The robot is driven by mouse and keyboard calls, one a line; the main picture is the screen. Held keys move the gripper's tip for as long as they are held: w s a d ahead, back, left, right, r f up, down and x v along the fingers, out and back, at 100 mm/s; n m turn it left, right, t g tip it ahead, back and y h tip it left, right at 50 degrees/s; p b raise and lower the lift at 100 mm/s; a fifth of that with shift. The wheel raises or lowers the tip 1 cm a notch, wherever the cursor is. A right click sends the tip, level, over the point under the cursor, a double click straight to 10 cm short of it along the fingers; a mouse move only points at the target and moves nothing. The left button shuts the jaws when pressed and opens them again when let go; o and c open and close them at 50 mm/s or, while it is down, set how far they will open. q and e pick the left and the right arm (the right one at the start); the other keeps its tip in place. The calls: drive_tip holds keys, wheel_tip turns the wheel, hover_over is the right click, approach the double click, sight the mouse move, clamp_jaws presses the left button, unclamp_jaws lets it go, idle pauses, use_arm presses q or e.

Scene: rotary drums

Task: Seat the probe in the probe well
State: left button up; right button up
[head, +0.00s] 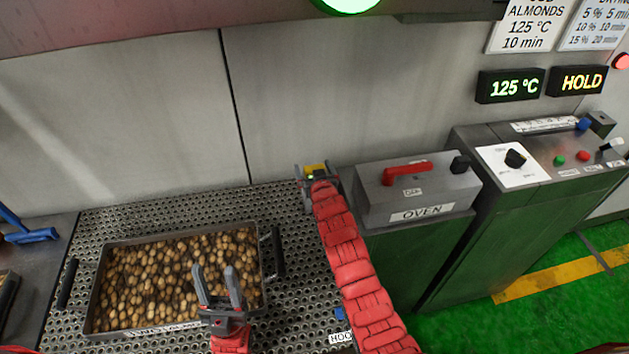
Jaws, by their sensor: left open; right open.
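I cannot clearly make out the probe or the probe well. A small yellow piece (315,169) shows at my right gripper; I cannot tell whether it is a separate thing. My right gripper (313,178) is open at the far edge of the perforated table, just left of the oven box. My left gripper (219,284) is open, fingers pointing up the picture, over the front right of a tray (183,238) of nuts. A small blue piece (339,313) sits beside a partly hidden label (340,337) by my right forearm.
The oven box (415,190) has a red lever (407,173) and a black knob (460,164). A console (540,160) at right carries a dial, buttons and a blue piece (584,125). Displays read 125 °C (510,86) and HOLD (578,81).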

drive_tip(key=shift+w+a+f, duration=0.15)
drive_tip(key=shift+w, duration=0.35)
